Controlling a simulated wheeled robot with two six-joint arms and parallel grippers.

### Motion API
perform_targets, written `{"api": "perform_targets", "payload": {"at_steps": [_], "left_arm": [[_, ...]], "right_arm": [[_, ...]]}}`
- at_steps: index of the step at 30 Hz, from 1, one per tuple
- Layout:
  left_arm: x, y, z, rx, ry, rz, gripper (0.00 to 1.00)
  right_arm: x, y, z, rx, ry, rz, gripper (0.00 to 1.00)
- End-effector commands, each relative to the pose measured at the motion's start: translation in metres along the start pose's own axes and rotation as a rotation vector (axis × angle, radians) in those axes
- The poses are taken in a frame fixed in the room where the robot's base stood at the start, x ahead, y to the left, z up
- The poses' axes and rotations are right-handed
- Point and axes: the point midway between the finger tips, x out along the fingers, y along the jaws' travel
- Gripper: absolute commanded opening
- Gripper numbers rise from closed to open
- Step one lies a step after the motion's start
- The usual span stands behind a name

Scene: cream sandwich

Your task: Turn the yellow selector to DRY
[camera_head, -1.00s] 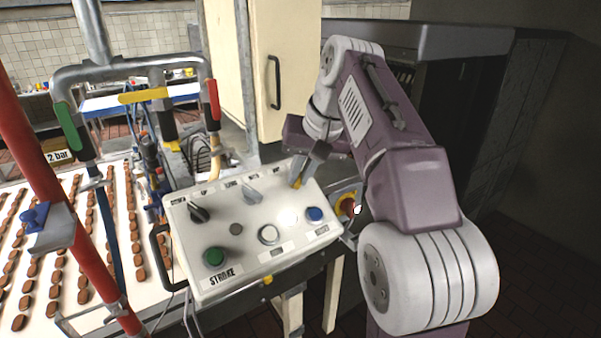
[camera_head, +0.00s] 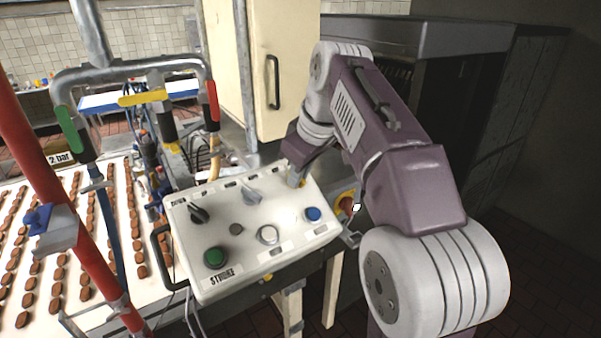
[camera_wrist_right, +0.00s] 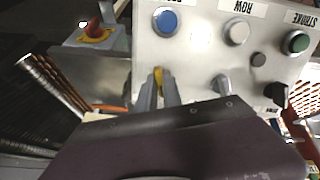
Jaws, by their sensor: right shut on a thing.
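The yellow selector (camera_wrist_right: 159,80) is on the white control box (camera_head: 208,272), at its far right part. In the right wrist view it shows as a thin yellow strip between the two fingers of my right gripper (camera_wrist_right: 158,88). That gripper is shut on it. In the head view my right gripper (camera_head: 298,178) reaches the box from behind and right, and the arm hides most of the selector. The labels around it are hidden or too small to read. My left gripper is not in view.
The box also bears a black selector (camera_head: 199,214), a grey selector (camera_head: 252,195), a green button (camera_head: 216,257), a white button (camera_head: 268,234) and a blue button (camera_head: 313,214). A red knob (camera_head: 347,205) sits right of the box. Pipes with coloured handles (camera_head: 72,130) stand left.

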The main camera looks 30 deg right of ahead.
Motion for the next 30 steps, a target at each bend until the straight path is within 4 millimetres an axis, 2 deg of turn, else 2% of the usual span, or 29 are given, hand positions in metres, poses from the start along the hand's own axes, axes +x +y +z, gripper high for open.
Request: {"api": "perform_targets", "payload": {"at_steps": [12,29,30], "left_arm": [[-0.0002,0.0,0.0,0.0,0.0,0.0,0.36],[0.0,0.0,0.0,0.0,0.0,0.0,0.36],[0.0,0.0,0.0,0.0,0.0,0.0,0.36]], "right_arm": [[0.0014,-0.0014,-0.0003,-0.177,0.001,0.009,0.0],[0.0019,-0.0019,0.0,-0.204,0.0,0.009,0.0],[0.0019,-0.0019,0.0001,-0.205,-0.001,0.009,0.18]]}}
